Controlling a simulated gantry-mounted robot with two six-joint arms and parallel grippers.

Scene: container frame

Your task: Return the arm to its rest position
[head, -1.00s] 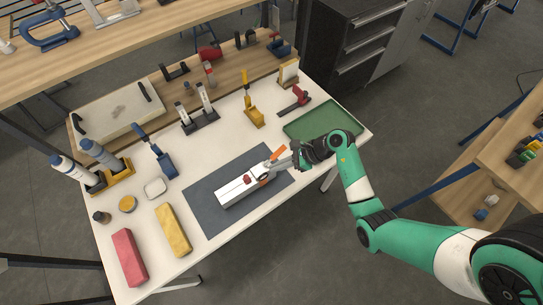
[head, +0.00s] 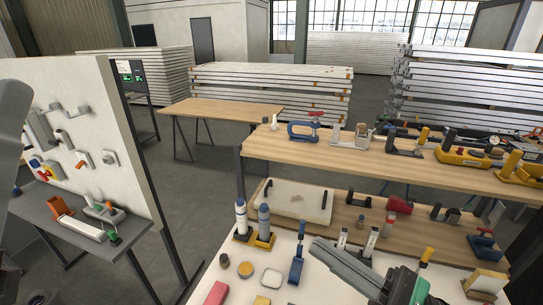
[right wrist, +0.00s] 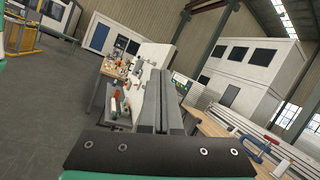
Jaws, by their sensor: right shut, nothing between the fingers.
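My right gripper (head: 319,248) is in the lower middle of the head view, raised above the white table with its grey fingers pointing up and left. The fingers lie together with nothing between them. The green end of my right arm comes in from the bottom edge. In the right wrist view the shut fingers (right wrist: 162,78) point out into the open hall, with no object at their tips. My left gripper is not in view. The white part on the dark mat is outside the head view.
The white table (head: 232,258) holds bottles in a yellow holder (head: 262,241), a blue clamp (head: 297,265) and small pots. A wooden shelf (head: 290,148) with tools runs behind. A white tool panel (head: 85,90) stands at left. Stacked panels (head: 270,90) fill the back.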

